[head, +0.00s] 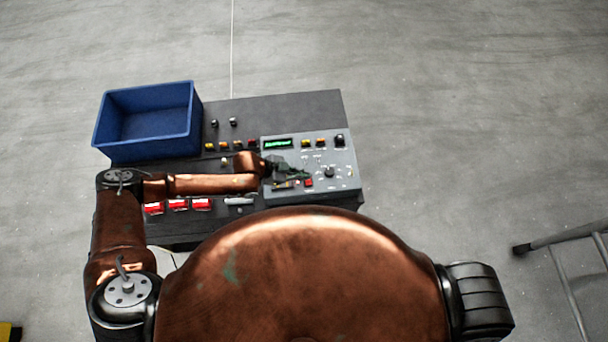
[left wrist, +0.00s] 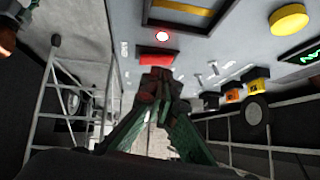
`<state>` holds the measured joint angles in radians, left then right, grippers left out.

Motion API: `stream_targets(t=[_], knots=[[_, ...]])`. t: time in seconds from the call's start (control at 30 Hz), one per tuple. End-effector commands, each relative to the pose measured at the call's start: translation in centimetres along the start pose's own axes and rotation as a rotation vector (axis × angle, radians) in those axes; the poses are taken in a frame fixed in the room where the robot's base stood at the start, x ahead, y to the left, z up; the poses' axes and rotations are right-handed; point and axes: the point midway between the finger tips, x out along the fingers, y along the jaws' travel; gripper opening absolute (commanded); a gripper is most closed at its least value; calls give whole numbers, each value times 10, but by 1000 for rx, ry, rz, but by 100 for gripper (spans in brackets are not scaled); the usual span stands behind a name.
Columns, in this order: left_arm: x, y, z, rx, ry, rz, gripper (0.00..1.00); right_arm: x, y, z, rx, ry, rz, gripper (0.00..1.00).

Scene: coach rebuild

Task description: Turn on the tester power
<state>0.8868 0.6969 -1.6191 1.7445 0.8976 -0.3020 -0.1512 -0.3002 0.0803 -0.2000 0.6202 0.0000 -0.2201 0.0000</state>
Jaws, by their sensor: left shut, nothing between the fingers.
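The tester (head: 345,160) is a light grey panel set in the right part of a dark console. Its display (head: 278,143) shows green markings, also partly seen at the right edge of the left wrist view (left wrist: 303,54). My left gripper (head: 296,172) is over the panel, left of the red switch. In the left wrist view its shut, empty fingertips (left wrist: 158,84) appear just below the red switch; contact is unclear.
A black knob (head: 329,172) and small coloured buttons (head: 313,142) are on the panel. A blue bin (head: 150,112) stands at the console's back left. Several red switches (head: 178,204) line its front left. A metal frame (head: 565,250) stands right; floor between is clear.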

Motion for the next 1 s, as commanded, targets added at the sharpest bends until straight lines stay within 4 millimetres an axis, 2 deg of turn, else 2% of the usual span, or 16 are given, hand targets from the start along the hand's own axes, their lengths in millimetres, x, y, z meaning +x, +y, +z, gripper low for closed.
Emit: stream_targets(t=[0.23,0.4,0.7,0.83,1.0], knots=[[-31,-10,-25,-5,-1,-7,0,-32,1,-4,0,1,0,45],[-60,-17,-16,-5,-4,-10,0,-12,1,-1,0,0,0,45],[-112,-26,-16,-6,-3,-10,0,2,0,1,0,-1,0,45],[-122,-28,-17,-6,-2,-9,0,3,0,1,0,-1,0,45],[-125,-28,-18,-8,-1,-7,0,4,0,1,0,-1,0,45]])
